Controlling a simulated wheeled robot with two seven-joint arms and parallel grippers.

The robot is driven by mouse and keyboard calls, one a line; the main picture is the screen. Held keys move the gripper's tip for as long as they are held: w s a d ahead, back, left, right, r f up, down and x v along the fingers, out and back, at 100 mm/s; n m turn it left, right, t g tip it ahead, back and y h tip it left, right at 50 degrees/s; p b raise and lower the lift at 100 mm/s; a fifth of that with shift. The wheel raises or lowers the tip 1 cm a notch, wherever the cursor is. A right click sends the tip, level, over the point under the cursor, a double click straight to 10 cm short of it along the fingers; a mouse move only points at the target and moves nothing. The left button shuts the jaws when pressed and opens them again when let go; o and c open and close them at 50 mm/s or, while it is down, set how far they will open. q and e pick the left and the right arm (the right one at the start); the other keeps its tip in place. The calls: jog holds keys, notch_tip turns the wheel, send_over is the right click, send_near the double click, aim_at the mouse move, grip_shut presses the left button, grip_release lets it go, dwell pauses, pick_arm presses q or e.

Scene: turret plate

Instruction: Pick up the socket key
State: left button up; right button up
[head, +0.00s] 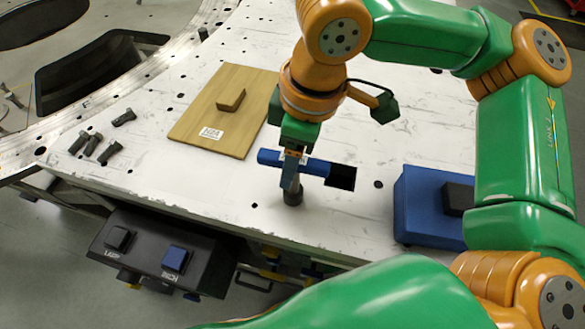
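The socket key (318,167) has a blue bar handle and stands about upright on the pale metal plate, near its front edge. A short dark round piece (293,197) shows at its foot. My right gripper (292,160) points down at the middle of the blue handle, with its fingers overlapping the handle and hiding part of it and the shaft. Whether the fingers are closed on the handle or only around it cannot be made out. My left gripper is out of view.
A wooden board (225,88) with a small wooden block lies behind left. Several dark bolts (90,143) lie further left. A square hole (341,177) is right of the key. A blue box (425,205) stands right. A black button panel (150,250) hangs below the front edge.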

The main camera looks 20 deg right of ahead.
jog(key=shift+s+r, duration=0.1)
jog(key=shift+s, duration=0.1)
grip_shut()
jog(key=shift+w, duration=0.1)
dwell(1.0)
